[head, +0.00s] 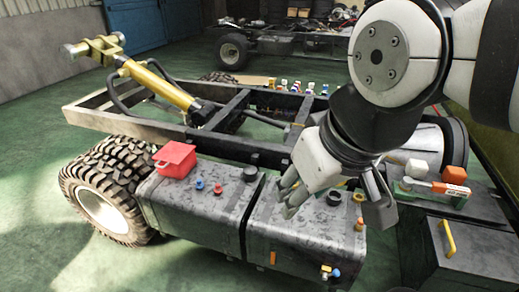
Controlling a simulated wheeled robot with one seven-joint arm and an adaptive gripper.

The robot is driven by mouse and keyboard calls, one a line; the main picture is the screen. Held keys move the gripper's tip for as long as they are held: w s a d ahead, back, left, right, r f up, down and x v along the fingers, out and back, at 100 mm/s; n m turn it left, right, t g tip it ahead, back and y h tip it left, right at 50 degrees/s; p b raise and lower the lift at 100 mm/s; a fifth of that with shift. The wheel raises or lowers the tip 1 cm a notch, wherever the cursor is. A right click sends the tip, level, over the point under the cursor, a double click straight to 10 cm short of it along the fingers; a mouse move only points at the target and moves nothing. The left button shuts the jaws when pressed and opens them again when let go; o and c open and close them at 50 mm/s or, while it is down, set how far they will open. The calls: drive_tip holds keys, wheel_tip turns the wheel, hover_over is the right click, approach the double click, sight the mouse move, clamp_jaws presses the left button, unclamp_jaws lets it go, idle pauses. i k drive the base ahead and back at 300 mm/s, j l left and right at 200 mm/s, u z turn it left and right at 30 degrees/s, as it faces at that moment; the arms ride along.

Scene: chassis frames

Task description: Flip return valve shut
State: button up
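My gripper (336,208) points down over the right-hand dark tank (300,235). Its fingers are spread wide apart, with nothing seen between them. No part is clearly marked as the return valve. A small brass fitting with a blue part (330,272) sits low on the right tank's front face, below my gripper. A small orange upright piece (273,258) is left of it on the same face. A brass-orange fitting (360,224) stands on the tank's right top edge, close to my right finger. Blue (199,184) and red (217,188) caps stand on the left tank.
A red box (175,159) sits on the left tank (185,215). A big tyre (108,190) stands left of it. A yellow cylinder (155,85) rises from the chassis frame. A dark box with a yellow handle (448,238) is at right. Green floor is clear at lower left.

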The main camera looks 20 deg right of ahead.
sight(336, 272)
drive_tip(key=i+j+z, duration=0.1)
drive_tip(key=z, duration=0.95)
drive_tip(key=j+z, duration=0.25)
drive_tip(key=j, duration=0.15)
drive_tip(key=l+u, duration=0.45)
drive_tip(key=l, duration=0.25)
drive_tip(key=k+l+u, duration=0.1)
drive_tip(key=l+u, duration=0.3)
drive_tip(key=l, duration=0.25)
drive_tip(key=k+l+u, duration=0.2)
drive_tip(key=u, duration=0.25)
drive_tip(key=k+l+u, duration=0.25)
drive_tip(key=u, duration=0.15)
drive_tip(key=k+l+u, duration=0.2)
drive_tip(key=u, duration=0.25)
drive_tip(key=k, duration=0.05)
